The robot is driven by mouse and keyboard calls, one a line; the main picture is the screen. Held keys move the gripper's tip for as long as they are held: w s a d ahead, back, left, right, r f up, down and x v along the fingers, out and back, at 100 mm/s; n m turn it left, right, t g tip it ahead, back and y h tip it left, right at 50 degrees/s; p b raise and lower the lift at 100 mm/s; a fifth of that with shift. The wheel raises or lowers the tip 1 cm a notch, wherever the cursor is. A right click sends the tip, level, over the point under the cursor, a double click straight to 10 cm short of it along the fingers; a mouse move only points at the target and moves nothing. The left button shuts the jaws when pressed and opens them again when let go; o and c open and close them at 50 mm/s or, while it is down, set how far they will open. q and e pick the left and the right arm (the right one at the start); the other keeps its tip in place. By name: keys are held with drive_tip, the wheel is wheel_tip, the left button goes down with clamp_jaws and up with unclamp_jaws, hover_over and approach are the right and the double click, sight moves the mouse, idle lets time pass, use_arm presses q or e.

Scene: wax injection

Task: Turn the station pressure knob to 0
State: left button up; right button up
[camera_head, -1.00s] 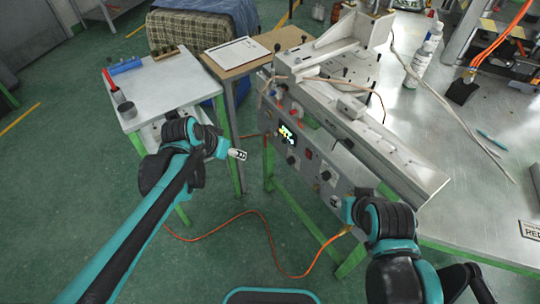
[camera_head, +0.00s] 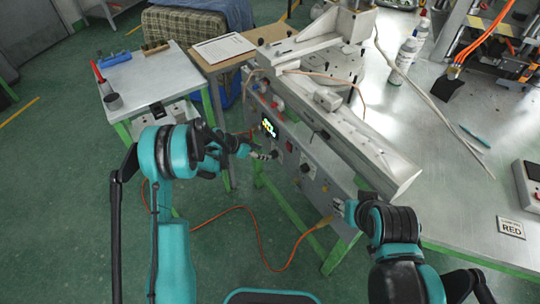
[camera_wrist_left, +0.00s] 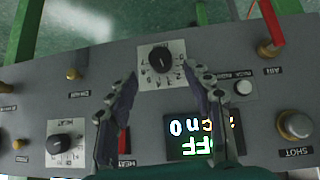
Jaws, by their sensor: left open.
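The station's grey control panel (camera_head: 312,180) faces my arms. In the left wrist view the panel appears upside down. A black knob on a white numbered dial (camera_wrist_left: 162,58) sits between and just beyond my left gripper's fingertips (camera_wrist_left: 160,82). The fingers are apart, with no clear contact on the knob. A second black knob on a white dial (camera_wrist_left: 58,144) is at the lower left. I cannot read either setting or tell which is the pressure knob. In the head view my left gripper (camera_head: 268,155) is at the panel below the lit display (camera_head: 268,127). My right gripper (camera_head: 339,208) is near the panel's right end.
A small white table (camera_head: 160,85) stands at left. Bottles (camera_head: 408,55) stand on the metal bench (camera_head: 455,165).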

sight(271, 154)
use_arm(q)
drive_tip(key=b+x, duration=0.2)
drive_tip(key=x, duration=0.4)
drive_tip(key=shift+f, duration=0.1)
drive_tip(key=c, duration=1.2)
